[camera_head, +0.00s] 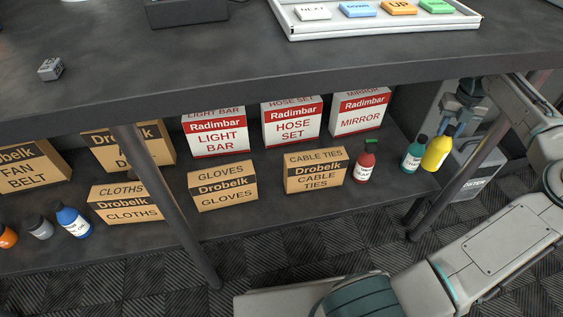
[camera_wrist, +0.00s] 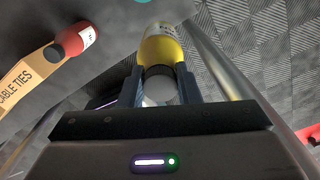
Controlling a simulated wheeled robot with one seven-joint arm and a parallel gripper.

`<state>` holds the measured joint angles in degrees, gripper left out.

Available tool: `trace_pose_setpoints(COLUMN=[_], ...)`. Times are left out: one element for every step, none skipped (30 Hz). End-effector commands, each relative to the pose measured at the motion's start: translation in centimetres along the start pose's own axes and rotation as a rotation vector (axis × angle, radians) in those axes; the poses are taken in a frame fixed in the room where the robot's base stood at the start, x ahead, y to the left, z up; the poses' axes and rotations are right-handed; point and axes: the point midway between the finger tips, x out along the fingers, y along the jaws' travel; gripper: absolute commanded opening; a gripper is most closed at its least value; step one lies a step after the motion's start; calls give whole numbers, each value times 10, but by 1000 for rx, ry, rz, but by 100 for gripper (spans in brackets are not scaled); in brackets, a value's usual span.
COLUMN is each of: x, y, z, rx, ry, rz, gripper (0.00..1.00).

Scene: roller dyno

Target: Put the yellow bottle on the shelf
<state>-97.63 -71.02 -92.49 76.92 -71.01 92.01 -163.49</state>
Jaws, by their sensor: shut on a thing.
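The yellow bottle (camera_head: 437,153) is at the right end of the lower shelf (camera_head: 250,225), just right of the teal bottle (camera_head: 413,154). My gripper (camera_head: 455,118) comes from above and behind it and is shut on its dark cap end. In the wrist view the two fingers (camera_wrist: 160,86) stand on either side of the cap, with the yellow body (camera_wrist: 162,48) beyond them. The bottle leans slightly in the head view. I cannot tell whether its base touches the shelf.
A red bottle (camera_head: 365,163) and a cable ties box (camera_head: 315,171) stand left of the teal bottle. Several boxes and bottles fill the shelf further left. The tabletop (camera_head: 230,60) overhangs the shelf, and a table leg (camera_head: 460,185) stands close by on the right.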

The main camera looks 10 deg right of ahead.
Motion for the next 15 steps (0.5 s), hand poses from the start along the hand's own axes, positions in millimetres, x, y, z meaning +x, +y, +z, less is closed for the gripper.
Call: trace_pose_setpoints(x=[0, 0, -1, -1, -2, -2, -2, -2, -2, -2, -2, -2, -2, -1, 0], y=[-4, -7, -9, -10, -11, -12, -12, -12, -12, -12, -11, -10, -9, -8, -5], z=[6, 8, 10, 12, 14, 15, 16, 17, 18, 18, 19, 19, 19, 19, 20], rx=[6, 8, 10, 11, 11, 10, 11, 11, 10, 9, 8, 7, 5, 4, 2], ry=[-2, -1, -1, -2, -2, -2, -1, -2, -1, -1, -1, -1, -1, -1, -1], rz=[-1, -2, -2, -2, -2, -2, -2, -2, -2, -2, -2, -2, -2, -2, -1], gripper=[0, 0, 0, 0, 0, 0, 0, 0, 0, 0, 0, 0, 0, 0, 0])
